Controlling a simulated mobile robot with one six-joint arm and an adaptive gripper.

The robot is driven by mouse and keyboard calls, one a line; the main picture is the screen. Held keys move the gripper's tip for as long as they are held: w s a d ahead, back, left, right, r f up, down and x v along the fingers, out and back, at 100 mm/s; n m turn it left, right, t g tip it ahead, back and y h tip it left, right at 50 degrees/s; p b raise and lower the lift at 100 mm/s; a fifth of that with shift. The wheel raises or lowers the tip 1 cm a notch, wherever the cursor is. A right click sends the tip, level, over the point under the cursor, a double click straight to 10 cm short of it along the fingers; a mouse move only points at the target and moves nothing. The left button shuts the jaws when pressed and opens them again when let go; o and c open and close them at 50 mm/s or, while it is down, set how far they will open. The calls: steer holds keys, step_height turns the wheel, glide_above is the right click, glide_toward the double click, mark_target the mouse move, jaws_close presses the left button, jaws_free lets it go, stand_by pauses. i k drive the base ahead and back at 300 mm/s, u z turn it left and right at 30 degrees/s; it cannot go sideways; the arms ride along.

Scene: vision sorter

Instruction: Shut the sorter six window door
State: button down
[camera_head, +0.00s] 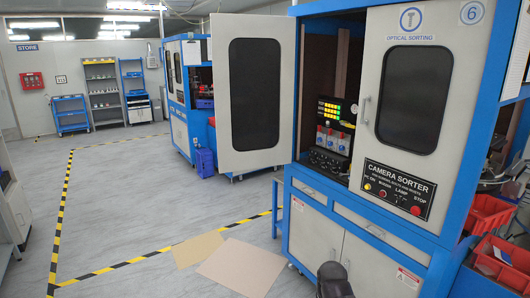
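Sorter six (455,205) is a blue and off-white cabinet at the right, marked with a 6 and "OPTICAL SORTING". Its left window door (230,148), off-white with a dark window, stands wide open, swung out to the left. The opening beside it shows a dark interior with a lit green and yellow display. The right window door (450,35) looks closed and has a handle (365,111) on its left edge. A dark rounded part, probably of my arm, shows at the bottom edge, well below the open door. No gripper fingers are visible.
A control panel (398,189) with buttons sits below the right door. Red bins (487,214) stand at the right. Flat brown sheets (241,266) lie on the floor left of the cabinet. The grey floor (125,200) with striped tape is mostly clear. Another blue cabinet stands behind.

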mark_target(253, 55)
steer(key=u, duration=3.75)
steer(key=i, duration=0.1)
steer(key=z, duration=2.1)
steer(key=i, duration=3.05)
steer(key=u, duration=0.05)
